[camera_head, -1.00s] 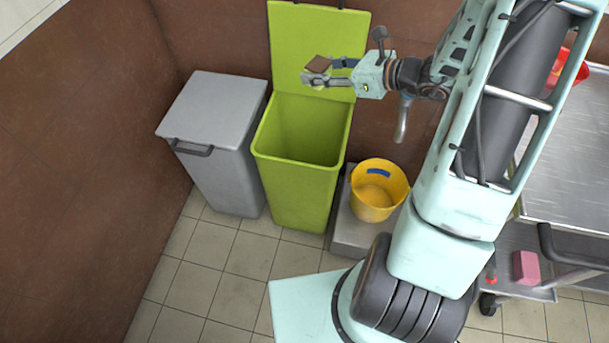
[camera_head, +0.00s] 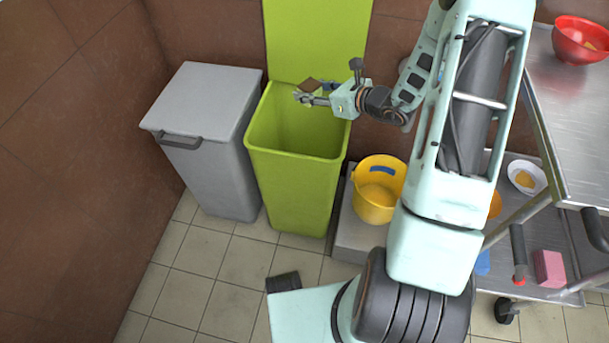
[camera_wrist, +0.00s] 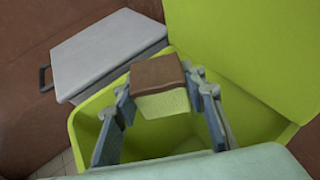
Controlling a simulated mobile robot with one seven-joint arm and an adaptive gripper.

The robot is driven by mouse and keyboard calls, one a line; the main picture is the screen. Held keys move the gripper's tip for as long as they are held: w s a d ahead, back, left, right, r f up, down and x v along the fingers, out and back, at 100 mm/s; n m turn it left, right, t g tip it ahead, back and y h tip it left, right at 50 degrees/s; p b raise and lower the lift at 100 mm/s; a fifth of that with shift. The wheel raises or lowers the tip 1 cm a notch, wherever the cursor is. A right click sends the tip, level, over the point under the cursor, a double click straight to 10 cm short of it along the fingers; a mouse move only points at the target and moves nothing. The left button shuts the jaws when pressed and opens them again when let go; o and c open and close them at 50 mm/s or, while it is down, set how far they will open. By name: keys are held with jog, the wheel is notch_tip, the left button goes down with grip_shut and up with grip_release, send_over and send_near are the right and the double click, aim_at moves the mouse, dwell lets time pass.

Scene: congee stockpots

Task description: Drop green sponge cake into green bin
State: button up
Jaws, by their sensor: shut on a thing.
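The green bin (camera_head: 293,190) stands against the back wall with its lid (camera_head: 318,45) raised. It also shows in the wrist view (camera_wrist: 90,135). My gripper (camera_head: 312,97) is over the bin's open mouth, toward the back. It is shut on the green sponge cake (camera_wrist: 163,104), a small piece with a brown top (camera_wrist: 157,72) and a pale green side. In the head view only the brown top of the cake (camera_head: 311,85) shows clearly. The bin's inside looks empty where I can see it.
A grey bin (camera_head: 215,150) with a closed lid stands left of the green bin. A yellow bucket (camera_head: 378,205) sits on a low grey platform at right. A metal cart (camera_head: 570,125) with a red bowl (camera_head: 582,40) is farther right.

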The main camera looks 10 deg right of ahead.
notch_tip(320, 180, down, 2)
jog(key=shift+b, duration=0.4)
jog(key=o, duration=1.1)
jog(key=v, duration=1.2)
jog(key=shift+r, duration=0.15)
